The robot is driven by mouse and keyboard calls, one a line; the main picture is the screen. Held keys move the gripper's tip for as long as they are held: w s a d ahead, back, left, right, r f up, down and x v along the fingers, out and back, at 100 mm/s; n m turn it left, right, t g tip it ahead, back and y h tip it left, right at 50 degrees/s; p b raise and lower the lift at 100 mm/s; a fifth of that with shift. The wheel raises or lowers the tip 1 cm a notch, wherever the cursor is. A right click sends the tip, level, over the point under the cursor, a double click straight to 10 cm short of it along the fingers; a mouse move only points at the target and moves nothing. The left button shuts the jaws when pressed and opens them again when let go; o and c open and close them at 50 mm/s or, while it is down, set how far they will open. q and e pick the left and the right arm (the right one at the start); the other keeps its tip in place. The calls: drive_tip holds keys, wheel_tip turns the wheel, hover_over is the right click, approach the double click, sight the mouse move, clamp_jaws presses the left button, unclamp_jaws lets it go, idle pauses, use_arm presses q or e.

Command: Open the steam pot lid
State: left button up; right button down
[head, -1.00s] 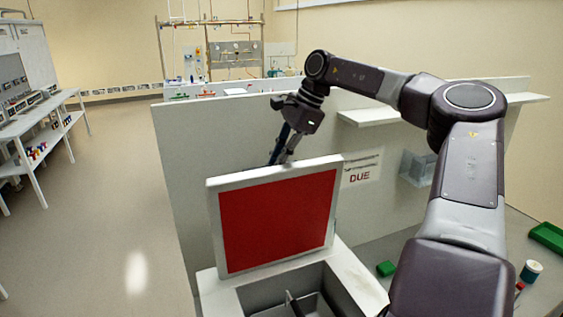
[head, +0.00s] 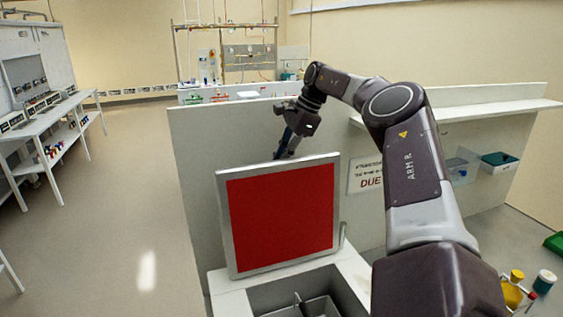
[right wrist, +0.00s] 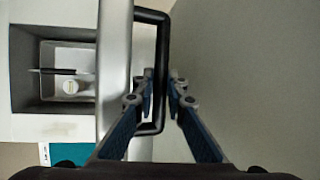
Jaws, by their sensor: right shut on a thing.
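The steam pot lid (head: 281,217), a red panel in a silver-grey frame, stands upright at the back of the open pot. The pot's white top (head: 232,297) surrounds a grey rectangular well, which also shows in the right wrist view (right wrist: 25,85). My right gripper (head: 288,147) is behind the lid's upper edge. In the right wrist view its blue fingers (right wrist: 161,82) are shut on the black handle (right wrist: 152,17) of the lid, whose edge (right wrist: 115,70) is seen end-on. My left gripper is not in view.
Inside the well is a tray with a small white round item (right wrist: 70,87) and a dark rod (right wrist: 52,71). A grey partition (head: 200,160) stands behind the lid, with a sign (head: 366,175). Yellow and white containers (head: 544,281) stand at right. The floor at left is clear.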

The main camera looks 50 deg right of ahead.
drive_tip(key=shift+w+d+f, duration=0.25)
drive_tip(key=shift+d+f, duration=0.05)
drive_tip(key=c, duration=1.9)
unclamp_jaws()
drive_tip(key=shift+d+f, duration=0.1)
drive_tip(key=shift+f, duration=0.05)
drive_tip(key=shift+c, duration=0.2)
drive_tip(key=shift+s, duration=0.1)
drive_tip(key=shift+r, duration=0.45)
drive_tip(key=v, duration=1.2)
drive_tip(key=shift+s+a+r, duration=0.2)
drive_tip(key=shift+a, duration=0.05)
